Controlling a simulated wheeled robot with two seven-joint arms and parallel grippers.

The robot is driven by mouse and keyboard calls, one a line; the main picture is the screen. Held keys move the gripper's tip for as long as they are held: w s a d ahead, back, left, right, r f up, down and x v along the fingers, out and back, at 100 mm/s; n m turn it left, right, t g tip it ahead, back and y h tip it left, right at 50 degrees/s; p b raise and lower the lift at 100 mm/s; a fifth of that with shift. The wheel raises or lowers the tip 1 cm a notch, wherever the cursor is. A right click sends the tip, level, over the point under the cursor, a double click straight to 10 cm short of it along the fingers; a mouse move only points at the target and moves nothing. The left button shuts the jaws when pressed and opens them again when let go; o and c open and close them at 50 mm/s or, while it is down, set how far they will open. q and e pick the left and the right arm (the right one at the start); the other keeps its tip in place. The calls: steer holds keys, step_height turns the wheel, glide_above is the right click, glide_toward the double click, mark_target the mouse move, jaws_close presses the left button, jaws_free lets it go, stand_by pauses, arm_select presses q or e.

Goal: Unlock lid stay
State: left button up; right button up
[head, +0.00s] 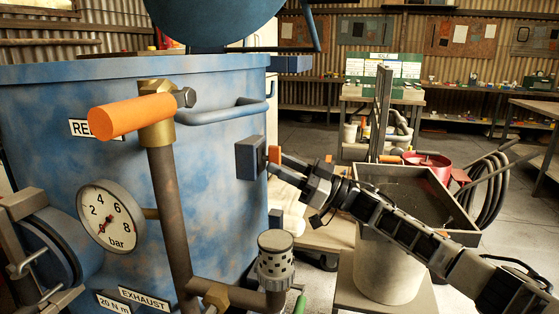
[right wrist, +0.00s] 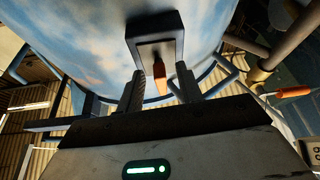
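The blue pot (head: 215,190) fills the left of the head view, with its blue lid (head: 215,18) raised above it. A dark blue block (head: 249,158) sits on the pot's right side and has a small orange tab (head: 274,154). In the right wrist view the block (right wrist: 153,28) forms a frame around a recess, and the orange tab (right wrist: 159,78) sticks out of it. My right gripper (head: 283,163) is at the tab. Its two fingers (right wrist: 160,92) stand apart on either side of the tab, with gaps visible. My left gripper is not in view.
An upright pipe with an orange-handled valve (head: 118,116) and a pressure gauge (head: 110,214) stands before the pot. A blue rail handle (head: 225,111) lies above the block. A grey tray (head: 415,190) stands behind my right arm, with a red hose reel (head: 430,165) beyond.

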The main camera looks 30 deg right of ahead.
steer(key=shift+w+a+r, duration=0.2)
steer(key=shift+w+a, duration=0.1)
steer(key=shift+w, duration=0.05)
jaws_close()
